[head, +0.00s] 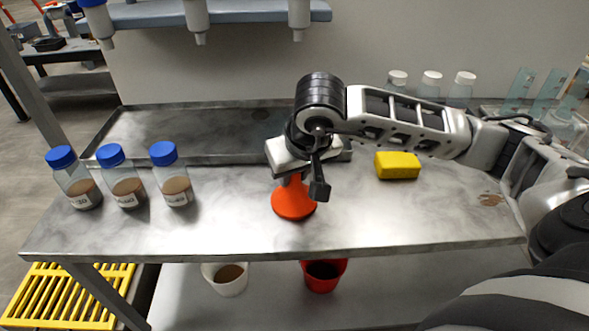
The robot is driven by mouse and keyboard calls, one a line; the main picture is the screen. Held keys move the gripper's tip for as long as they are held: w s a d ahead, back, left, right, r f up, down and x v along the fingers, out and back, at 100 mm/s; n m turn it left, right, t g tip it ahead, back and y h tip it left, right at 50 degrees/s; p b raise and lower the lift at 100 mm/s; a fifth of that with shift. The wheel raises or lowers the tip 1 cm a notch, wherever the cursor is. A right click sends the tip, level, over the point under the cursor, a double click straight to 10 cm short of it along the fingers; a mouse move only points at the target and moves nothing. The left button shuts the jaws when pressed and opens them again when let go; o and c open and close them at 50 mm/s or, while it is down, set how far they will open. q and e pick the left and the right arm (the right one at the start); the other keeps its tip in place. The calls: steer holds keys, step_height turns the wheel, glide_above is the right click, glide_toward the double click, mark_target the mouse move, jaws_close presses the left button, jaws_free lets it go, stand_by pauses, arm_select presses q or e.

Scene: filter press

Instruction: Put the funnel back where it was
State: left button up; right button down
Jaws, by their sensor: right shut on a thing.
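The orange funnel (293,203) is on or just above the steel bench (240,235), wide end down, near the middle of the front area. I cannot tell whether its rim touches the bench. My right gripper (294,177) comes down over it from above and is shut on its narrow upper part. The gripper and wrist hide the funnel's top. My left gripper is not in view.
A yellow sponge (397,165) lies right of the funnel. A shallow tray (180,132) is behind. White (229,284) and red (323,285) containers sit below the bench's front edge.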

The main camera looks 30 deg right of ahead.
steer(key=shift+f, duration=0.1)
steer(key=shift+f+b, duration=0.15)
steer(key=shift+b, duration=0.25)
steer(key=c, duration=1.2)
jaws_free()
steer(key=shift+r+p, duration=0.25)
steer(key=shift+p, duration=0.05)
steer(key=shift+r, duration=0.25)
steer(key=v, duration=1.1)
steer(key=shift+s+r, duration=0.25)
steer(key=shift+a, duration=0.1)
